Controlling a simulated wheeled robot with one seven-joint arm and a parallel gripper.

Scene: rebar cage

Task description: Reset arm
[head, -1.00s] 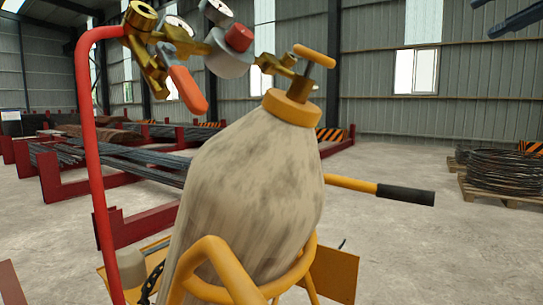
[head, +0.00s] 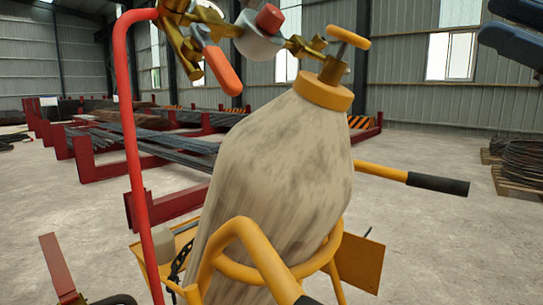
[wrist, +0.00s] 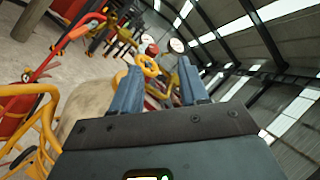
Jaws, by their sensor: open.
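My gripper (wrist: 158,95) is open in the wrist view, with two blue fingers apart and nothing between them. Beyond the fingers is the yellow valve handwheel (wrist: 149,66) of a gas cylinder. The worn beige cylinder (head: 280,170) leans in a yellow cart frame (head: 240,240). Its yellow valve handle (head: 348,37) and brass regulator with an orange lever (head: 222,70) sit at the top.
A red upright pipe (head: 133,150) stands left of the cylinder. A yellow handle with a black grip (head: 438,184) juts out right. Red racks with steel bars (head: 150,145) stand behind. Coiled wire (head: 522,160) lies on a pallet at right. Concrete floor (head: 430,240) is open at lower right.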

